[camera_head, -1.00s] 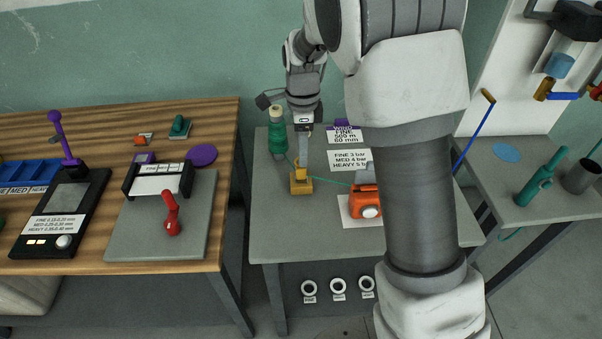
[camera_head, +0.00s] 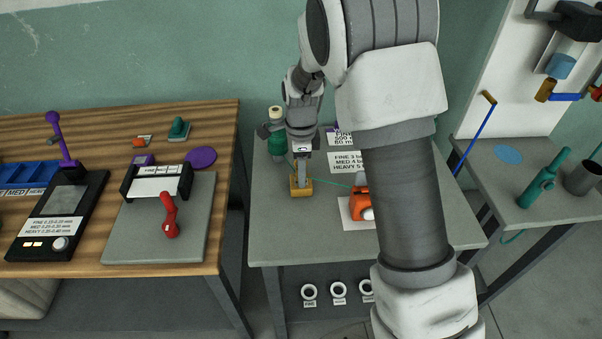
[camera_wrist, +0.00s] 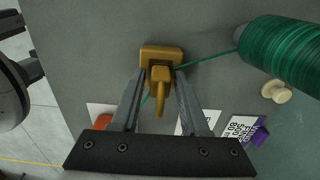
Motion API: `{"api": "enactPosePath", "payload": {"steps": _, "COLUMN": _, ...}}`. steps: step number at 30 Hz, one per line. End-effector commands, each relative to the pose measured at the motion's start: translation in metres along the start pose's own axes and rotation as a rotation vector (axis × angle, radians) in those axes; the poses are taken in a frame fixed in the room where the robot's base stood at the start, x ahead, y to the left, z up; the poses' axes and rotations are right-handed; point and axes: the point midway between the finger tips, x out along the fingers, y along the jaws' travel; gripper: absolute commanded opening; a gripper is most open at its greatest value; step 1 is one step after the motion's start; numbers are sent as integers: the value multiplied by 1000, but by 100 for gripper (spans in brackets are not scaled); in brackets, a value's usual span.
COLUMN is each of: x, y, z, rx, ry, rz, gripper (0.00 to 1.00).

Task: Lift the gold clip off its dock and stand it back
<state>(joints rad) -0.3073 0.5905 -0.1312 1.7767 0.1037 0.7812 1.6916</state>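The gold clip (camera_wrist: 160,92) stands upright on the grey table, its upright part rising from a wider gold base block (camera_wrist: 161,52). In the head view the gold base (camera_head: 301,193) shows below my fingers, which hide most of the upright part. I cannot tell clearly where the clip ends and its dock begins. My gripper (camera_wrist: 161,75) is over it, pointing down, with one finger on each side of the upright part. The fingers are apart, with narrow gaps showing beside the clip. A green line (camera_wrist: 208,57) runs past the gold block.
A green thread spool (camera_wrist: 285,50) stands close by, behind my gripper in the head view (camera_head: 276,145). An orange device (camera_head: 361,203) sits to the right on a white sheet. Printed cards (camera_head: 345,162) lie behind it. The table's front left is clear.

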Motion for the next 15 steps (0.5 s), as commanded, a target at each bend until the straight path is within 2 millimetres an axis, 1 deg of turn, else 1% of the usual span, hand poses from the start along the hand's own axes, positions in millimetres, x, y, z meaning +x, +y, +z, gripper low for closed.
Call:
{"api": "enactPosePath", "payload": {"steps": 1, "x": 0, "y": 0, "z": 0, "rx": 0, "ry": 0, "rz": 0, "gripper": 34}}
{"api": "enactPosePath", "payload": {"steps": 5, "x": 0, "y": 0, "z": 0, "rx": 0, "ry": 0, "rz": 0, "gripper": 10}}
{"api": "enactPosePath", "payload": {"steps": 6, "x": 0, "y": 0, "z": 0, "rx": 0, "ry": 0, "rz": 0, "gripper": 3}}
{"api": "enactPosePath", "payload": {"steps": 7, "x": 0, "y": 0, "z": 0, "rx": 0, "ry": 0, "rz": 0, "gripper": 0}}
{"api": "enactPosePath", "payload": {"steps": 15, "x": 0, "y": 0, "z": 0, "rx": 0, "ry": 0, "rz": 0, "gripper": 0}}
